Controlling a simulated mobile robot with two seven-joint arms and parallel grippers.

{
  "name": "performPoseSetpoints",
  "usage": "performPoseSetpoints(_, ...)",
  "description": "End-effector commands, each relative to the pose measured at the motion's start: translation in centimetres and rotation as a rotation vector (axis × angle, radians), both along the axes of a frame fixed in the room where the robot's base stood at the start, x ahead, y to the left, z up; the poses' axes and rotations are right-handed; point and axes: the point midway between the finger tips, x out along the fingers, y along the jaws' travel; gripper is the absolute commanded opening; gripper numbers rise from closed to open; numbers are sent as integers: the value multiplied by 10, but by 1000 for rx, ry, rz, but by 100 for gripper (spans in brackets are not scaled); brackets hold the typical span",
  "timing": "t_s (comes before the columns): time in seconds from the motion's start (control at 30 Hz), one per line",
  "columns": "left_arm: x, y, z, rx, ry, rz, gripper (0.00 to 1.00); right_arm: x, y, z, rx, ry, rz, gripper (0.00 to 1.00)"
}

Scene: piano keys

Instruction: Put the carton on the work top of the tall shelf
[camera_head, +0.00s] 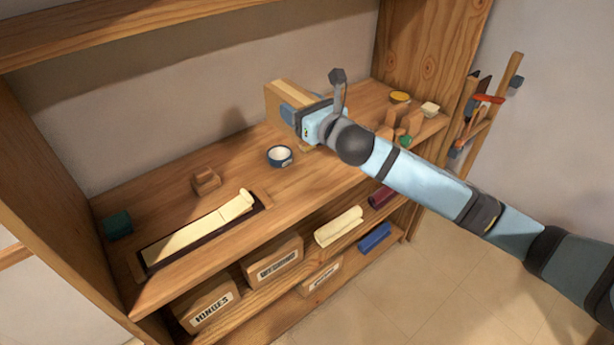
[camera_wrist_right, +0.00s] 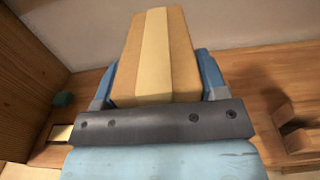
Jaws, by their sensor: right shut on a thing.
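The carton (camera_head: 283,100), a tan box with a paler stripe, is at the back of the work top (camera_head: 238,165) of the tall shelf. My right gripper (camera_head: 296,116) is shut on it, with the arm reaching in from the right. In the right wrist view the carton (camera_wrist_right: 155,50) sits between the two blue fingers of the gripper (camera_wrist_right: 158,78). Its underside is mostly hidden by the gripper, so I cannot tell whether it touches the work top. My left gripper is not in view.
A blue-and-white round container (camera_head: 280,156) stands just in front of the carton. A wooden block (camera_head: 206,180), a long pale roll on a dark tray (camera_head: 152,256) and a green box (camera_head: 118,224) lie further left. Wooden pieces and a yellow-topped tin (camera_head: 400,97) stand at the right.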

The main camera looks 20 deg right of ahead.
Motion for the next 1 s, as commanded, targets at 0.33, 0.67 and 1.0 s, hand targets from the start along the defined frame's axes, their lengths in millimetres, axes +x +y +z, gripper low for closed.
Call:
performPoseSetpoints(0.33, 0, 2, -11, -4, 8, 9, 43, -1, 1, -89, 6, 7, 0, 35)
performPoseSetpoints(0.67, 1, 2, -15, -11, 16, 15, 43, 0, 1, -148, 2, 2, 0, 35)
performPoseSetpoints(1.0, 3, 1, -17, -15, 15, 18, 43, 0, 1, -185, 4, 4, 0, 35)
